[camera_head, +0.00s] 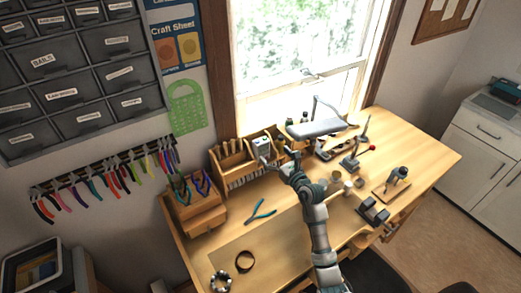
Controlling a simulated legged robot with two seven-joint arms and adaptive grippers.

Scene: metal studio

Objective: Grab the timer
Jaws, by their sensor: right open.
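A small pale grey box-shaped item (262,147), which looks like the timer, is at the right part of the wooden organizer at the back of the workbench. My right arm reaches up from the bottom of the picture over the bench. My right gripper (277,163) is open, just right of and slightly below the grey item. At this size I cannot tell whether its fingers touch the item or are around it. My left gripper is not in view.
The wooden workbench (220,245) holds teal-handled pliers (261,211), a bracelet (221,281) and a dark ring (245,261). A lamp (316,128) stands by the window, right of the gripper. Small tools crowd the bench's right side; its front left is mostly clear.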

